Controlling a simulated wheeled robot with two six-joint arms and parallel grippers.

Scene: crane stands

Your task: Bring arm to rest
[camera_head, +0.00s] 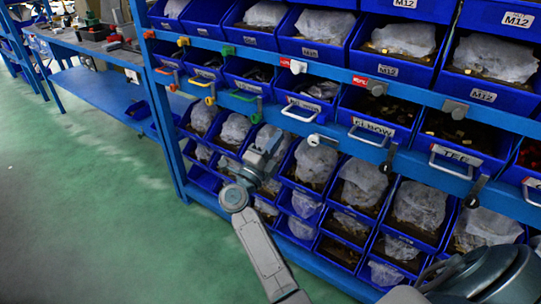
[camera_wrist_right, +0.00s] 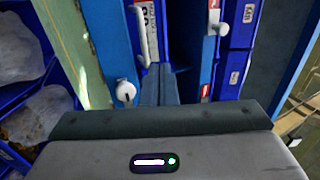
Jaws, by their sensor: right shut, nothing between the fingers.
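My right gripper (camera_head: 268,142) is in front of the shelf rack in the head view, at the end of a grey arm that rises from the bottom edge. It is small there. In the right wrist view its dark fingers (camera_wrist_right: 160,85) are together, with nothing between them. They point at the rack's blue fronts, and I cannot tell the exact distance. My left gripper does not show.
Blue bins (camera_head: 314,165) with bagged parts fill the rack. Handles (camera_head: 370,134) and a white knob (camera_head: 315,140) stick out near the right gripper; a knob (camera_wrist_right: 125,90) also shows in the wrist view. A workbench (camera_head: 95,45) stands far left. The green floor (camera_head: 90,210) is clear.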

